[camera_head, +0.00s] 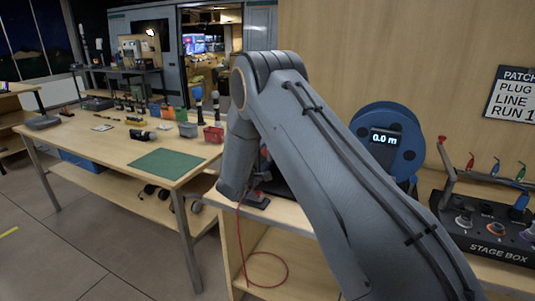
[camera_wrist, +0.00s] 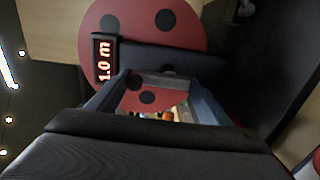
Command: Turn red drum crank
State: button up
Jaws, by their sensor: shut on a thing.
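The red drum (camera_wrist: 190,25) fills the top of the wrist view. It is a red disc with black round spots. Its small display (camera_wrist: 104,60) reads 1.0 m, turned sideways. My gripper (camera_wrist: 155,82) is in front of the drum's face, its two fingers around a dark crank handle (camera_wrist: 136,82), whose far side is mostly hidden. In the head view my arm covers nearly all of the red drum and its crank; only small bits of red show beside my wrist.
A blue drum (camera_head: 388,148) reading 0.0 m stands right of my arm. A stage box (camera_head: 487,236) with upright coloured plugs is farther right. A red cable (camera_head: 265,284) hangs below the bench. A workbench (camera_head: 112,158) with a green mat (camera_head: 167,164) is at left.

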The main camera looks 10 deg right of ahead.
jog(key=shift+f, duration=0.15)
jog(key=o, duration=1)
jog(key=shift+o, duration=0.2)
jog(key=shift+s, duration=0.1)
jog(key=b+v, duration=0.1)
jog(key=v, duration=0.6)
jog(key=shift+s+a, duration=0.2)
jog(key=shift+s, duration=0.1)
